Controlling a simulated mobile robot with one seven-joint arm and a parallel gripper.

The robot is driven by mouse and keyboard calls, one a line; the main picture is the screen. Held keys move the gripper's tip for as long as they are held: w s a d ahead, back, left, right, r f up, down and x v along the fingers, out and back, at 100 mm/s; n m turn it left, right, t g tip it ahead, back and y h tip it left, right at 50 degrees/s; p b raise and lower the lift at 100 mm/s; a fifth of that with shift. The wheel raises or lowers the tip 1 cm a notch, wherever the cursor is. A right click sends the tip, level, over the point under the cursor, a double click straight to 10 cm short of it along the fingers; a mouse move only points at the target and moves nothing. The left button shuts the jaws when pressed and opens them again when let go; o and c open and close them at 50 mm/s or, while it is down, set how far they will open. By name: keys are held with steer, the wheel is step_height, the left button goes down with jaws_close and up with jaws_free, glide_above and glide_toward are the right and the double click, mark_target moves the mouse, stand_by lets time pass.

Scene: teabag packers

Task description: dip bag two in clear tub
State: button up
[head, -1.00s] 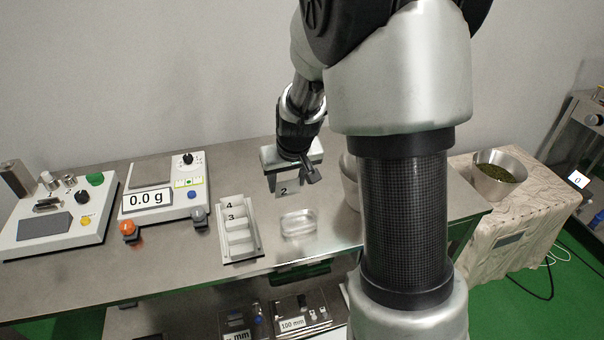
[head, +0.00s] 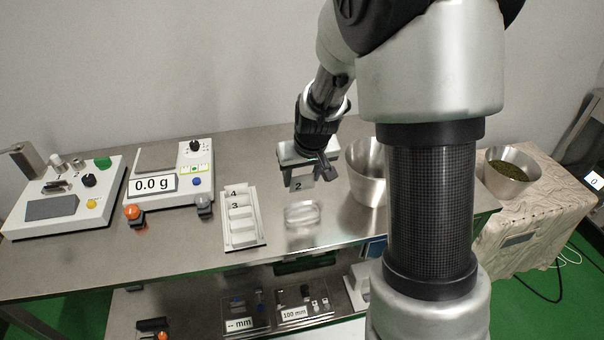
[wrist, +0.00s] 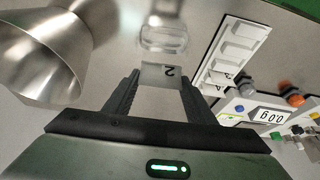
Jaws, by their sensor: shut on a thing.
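My gripper (head: 300,178) is shut on bag two (head: 302,184), a pale grey translucent bag marked "2", and holds it above the bench. In the wrist view bag two (wrist: 163,75) sits between the two dark fingers (wrist: 157,88). The clear tub (head: 303,214) stands on the bench just in front of and below the bag in the head view. In the wrist view the clear tub (wrist: 164,36) lies straight beyond the bag. The bag appears apart from the tub. The tub's contents are hard to make out.
A white slotted rack (head: 242,238) with bags marked 3 and 4 stands left of the tub. A steel bowl (head: 366,178) stands close on the right. A scale (head: 172,180) reading 0.0 g and a button panel (head: 66,200) are further left. Bare bench lies around the tub.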

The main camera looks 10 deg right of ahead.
mark_target(302, 199)
steer(key=shift+f+b, duration=2.8)
steer(key=shift+f, duration=0.9)
steer(key=shift+s+f+b, duration=0.2)
steer(key=shift+f+b, duration=0.2)
steer(key=shift+f, duration=0.15)
steer(key=shift+s+f+b, duration=0.2)
steer(key=shift+f+b, duration=0.15)
steer(key=shift+f, duration=0.15)
steer(key=shift+o, duration=0.3)
steer(key=shift+w+f, duration=0.1)
steer(key=shift+w, duration=0.15)
steer(key=shift+w+r, duration=0.1)
steer(key=shift+r, duration=0.1)
steer(key=shift+r, duration=0.15)
steer(key=shift+r, duration=0.1)
